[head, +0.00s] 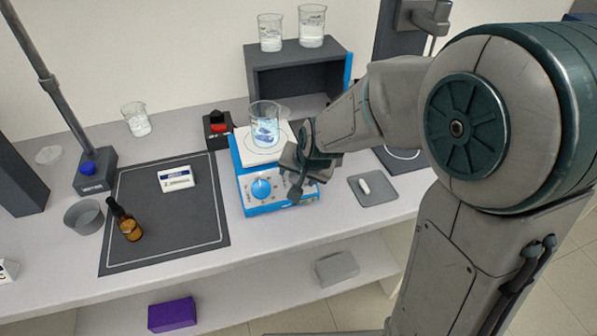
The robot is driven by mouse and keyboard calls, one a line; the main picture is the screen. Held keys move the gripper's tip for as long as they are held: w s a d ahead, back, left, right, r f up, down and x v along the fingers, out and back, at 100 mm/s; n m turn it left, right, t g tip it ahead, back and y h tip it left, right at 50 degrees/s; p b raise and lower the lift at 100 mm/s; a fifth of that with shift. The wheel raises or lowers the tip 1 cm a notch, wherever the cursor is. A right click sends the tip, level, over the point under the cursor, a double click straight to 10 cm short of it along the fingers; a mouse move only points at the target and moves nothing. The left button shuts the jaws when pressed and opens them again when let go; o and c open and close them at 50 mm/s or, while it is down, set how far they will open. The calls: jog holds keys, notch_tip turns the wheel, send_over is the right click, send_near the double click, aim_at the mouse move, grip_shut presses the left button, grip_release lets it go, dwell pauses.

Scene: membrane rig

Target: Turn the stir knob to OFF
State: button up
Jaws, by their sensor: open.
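The blue and white stirrer (244,181) stands on the bench in the middle of the head view. A large blue knob (261,188) shows on the left of its sloped front panel; its label is too small to read. My gripper (293,180) is at the right part of this panel, to the right of the blue knob and apart from it. It hides that part of the panel and anything there. Its jaws are open, and nothing shows between them. A beaker (265,124) with bluish liquid stands on the stirrer's white top plate.
A black box with a red switch (218,128) stands left of the stirrer. A dark mat (200,222) with a brown bottle (128,226) and a white box (176,179) lies further left. A grey pad (366,200) with a white piece is at right. A shelf with beakers (295,62) stands behind.

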jog(key=c, duration=1)
jog(key=shift+n, duration=0.3)
jog(key=n+b, duration=0.2)
jog(key=n, duration=0.2)
jog(key=shift+a+f+h+b, duration=0.1)
jog(key=shift+f+h+b, duration=0.05)
jog(key=shift+h+b, duration=0.2)
jog(key=n+b, duration=0.2)
jog(key=n, duration=0.2)
jog(key=shift+n+h, duration=0.25)
jog(key=shift+n, duration=0.05)
jog(key=n+b, duration=0.1)
jog(key=n, duration=0.3)
jog(key=shift+a+t, duration=0.1)
jog(key=shift+t, duration=0.2)
jog(key=shift+n+h, duration=0.3)
jog(key=shift+n, duration=1.8)
